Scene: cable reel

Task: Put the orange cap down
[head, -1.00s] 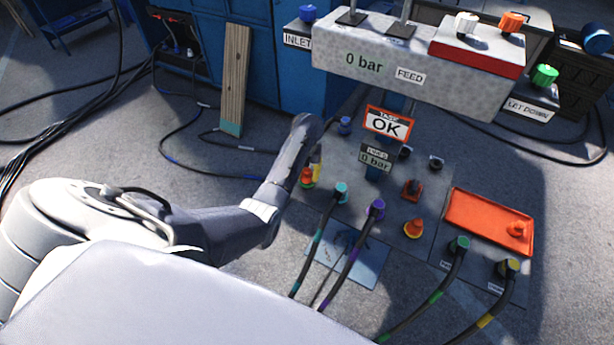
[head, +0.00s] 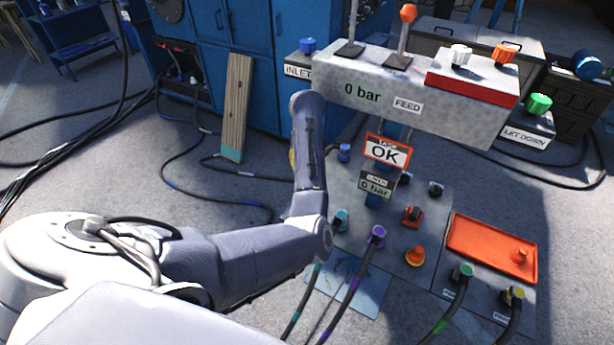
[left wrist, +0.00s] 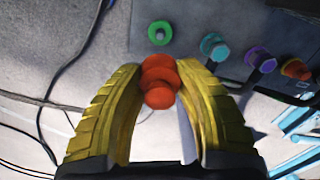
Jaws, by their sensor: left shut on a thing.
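The orange cap (left wrist: 158,82) is between the yellow fingers of my left gripper (left wrist: 160,95) in the left wrist view. The gripper is shut on it. A bare port with a green ring (left wrist: 159,32) shows just beyond the cap, apart from it. In the head view my raised left forearm hides the held cap and most of the gripper; only a sliver of yellow finger (head: 292,160) shows. An orange tray (head: 470,240) lies at the panel's right, with another orange cap (head: 521,256) on it. My right gripper is not in view.
Teal (head: 340,222) and purple (head: 378,236) plugs with cables stand on the panel. Another orange cap (head: 415,256) sits near them. Much of the tray is bare.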

